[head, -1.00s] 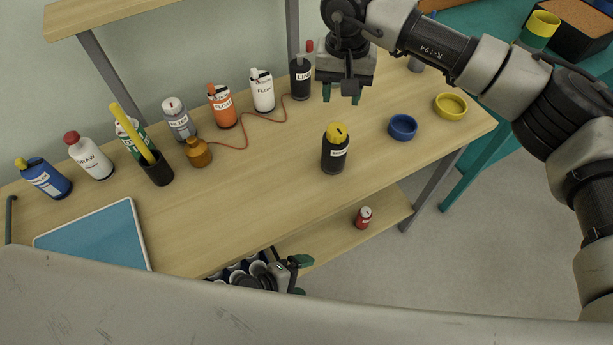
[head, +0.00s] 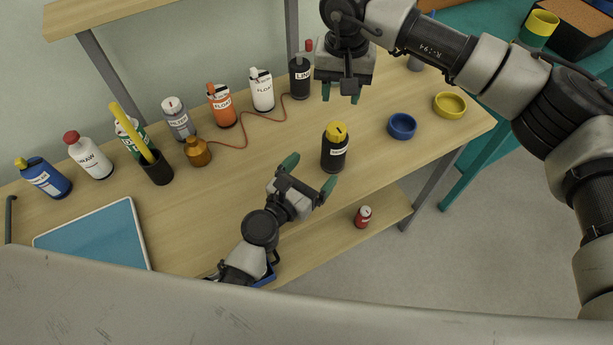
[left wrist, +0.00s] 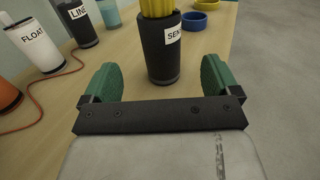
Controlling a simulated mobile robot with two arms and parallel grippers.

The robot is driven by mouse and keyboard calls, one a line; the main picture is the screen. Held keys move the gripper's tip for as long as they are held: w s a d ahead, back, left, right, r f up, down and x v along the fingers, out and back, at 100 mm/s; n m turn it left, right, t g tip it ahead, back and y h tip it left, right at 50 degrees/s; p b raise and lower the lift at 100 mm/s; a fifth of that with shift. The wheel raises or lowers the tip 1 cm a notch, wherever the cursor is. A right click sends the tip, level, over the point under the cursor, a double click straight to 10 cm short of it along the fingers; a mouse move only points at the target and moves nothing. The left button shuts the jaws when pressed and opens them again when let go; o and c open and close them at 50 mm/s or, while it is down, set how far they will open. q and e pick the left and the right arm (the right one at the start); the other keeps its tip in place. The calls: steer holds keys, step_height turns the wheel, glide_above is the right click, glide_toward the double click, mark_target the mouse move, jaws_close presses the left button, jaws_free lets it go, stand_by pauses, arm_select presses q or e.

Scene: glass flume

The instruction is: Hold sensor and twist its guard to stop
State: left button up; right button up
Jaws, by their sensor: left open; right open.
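The sensor (head: 334,155) is a black cylinder with a white label, standing upright on the wooden bench. Its yellow guard (head: 337,131) sits on top. In the left wrist view the sensor (left wrist: 163,57) stands just beyond my fingertips, with the guard (left wrist: 158,9) cut off by the top edge. My left gripper (head: 311,177) is open, low at the bench's front edge, its green fingers pointing toward the sensor but apart from it. My right gripper (head: 341,97) is open and empty, above the bench behind the sensor, fingers pointing down.
A blue ring dish (head: 402,127) and a yellow one (head: 450,105) lie right of the sensor. Labelled bottles, including a black one (head: 300,78) and an orange one (head: 221,106), stand along the back. A red can (head: 363,217) is on the lower shelf.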

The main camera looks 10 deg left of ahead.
mark_target(327, 153)
arm_select(q)
steer(key=x, duration=0.9)
steer(key=shift+w+d, duration=0.1)
steer(key=c, duration=1)
steer(key=shift+c, duration=0.5)
arm_select(e)
steer(key=shift+o, duration=1.6)
step_height(327, 153, down, 4)
steer(key=shift+r+n, duration=0.2)
steer(key=shift+n, duration=0.5)
steer(key=shift+f, duration=3.35)
